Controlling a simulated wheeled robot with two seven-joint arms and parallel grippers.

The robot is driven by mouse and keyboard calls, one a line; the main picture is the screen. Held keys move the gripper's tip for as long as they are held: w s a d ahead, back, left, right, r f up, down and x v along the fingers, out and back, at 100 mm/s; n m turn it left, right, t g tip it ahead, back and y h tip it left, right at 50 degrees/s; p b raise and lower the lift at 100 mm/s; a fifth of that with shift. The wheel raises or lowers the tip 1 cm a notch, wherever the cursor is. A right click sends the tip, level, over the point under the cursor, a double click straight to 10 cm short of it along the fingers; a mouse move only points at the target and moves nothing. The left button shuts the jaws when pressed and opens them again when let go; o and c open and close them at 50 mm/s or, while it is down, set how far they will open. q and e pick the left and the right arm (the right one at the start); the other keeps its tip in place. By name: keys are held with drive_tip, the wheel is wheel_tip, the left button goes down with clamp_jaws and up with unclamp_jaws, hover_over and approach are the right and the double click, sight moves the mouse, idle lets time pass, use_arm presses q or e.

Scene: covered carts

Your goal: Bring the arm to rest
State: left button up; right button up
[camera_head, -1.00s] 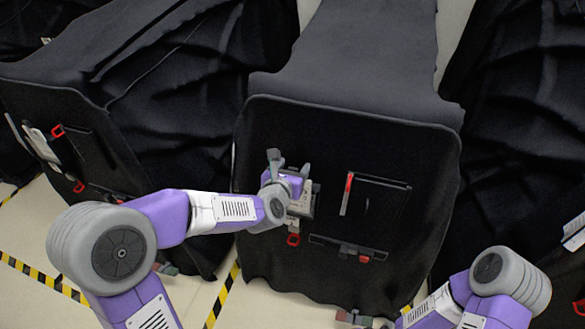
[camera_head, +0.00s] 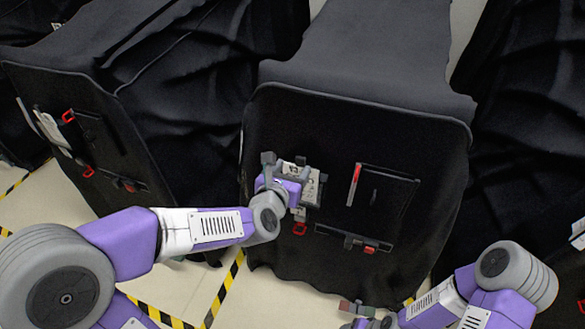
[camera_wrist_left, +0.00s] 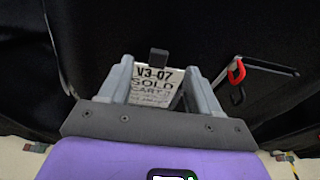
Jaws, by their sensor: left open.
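My left gripper (camera_head: 284,160) is open in front of the black-covered middle cart (camera_head: 340,125), on the left part of its front face. The left wrist view shows the gripper (camera_wrist_left: 158,66) with its two grey fingers apart. Between them a white printed card (camera_wrist_left: 155,88), reading "V3-07 SOLD CART", is visible; I cannot tell whether the fingers touch it. The card (camera_head: 313,183) is partly hidden by the gripper in the head view. My right gripper (camera_head: 356,308) is low at the bottom edge, and its jaw state is unclear.
The cart front carries a black panel with a red-edged handle (camera_head: 355,184), a red hook (camera_head: 300,229) and a bar with a red end (camera_head: 369,249). Another covered cart (camera_head: 75,130) stands left. Yellow-black tape (camera_head: 226,286) marks the pale floor.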

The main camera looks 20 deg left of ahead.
idle(0.3)
use_arm(q)
drive_tip(key=s+d+f+m+g+h, duration=0.1)
drive_tip(key=f+m+g, duration=0.1)
drive_tip(key=f+m, duration=0.45)
drive_tip(key=s+d+f+m+g, duration=0.15)
drive_tip(key=f+m, duration=0.25)
drive_tip(key=f, duration=0.5)
drive_tip(key=s+f+m+g+h, duration=0.1)
drive_tip(key=f+m+g, duration=0.2)
drive_tip(key=f+m, duration=0.3)
drive_tip(key=s+d+f+m+g+h, duration=0.1)
drive_tip(key=s+d+f+m+g, duration=0.2)
drive_tip(key=s+f+m+g, duration=0.4)
drive_tip(key=s+f+m, duration=0.9)
drive_tip(key=s+f, duration=0.1)
drive_tip(key=f, duration=0.2)
drive_tip(key=shift+s+d+f+h, duration=0.2)
drive_tip(key=shift+s+d+h, duration=0.1)
drive_tip(key=shift+s+d, duration=0.1)
drive_tip(key=shift+g, duration=0.25)
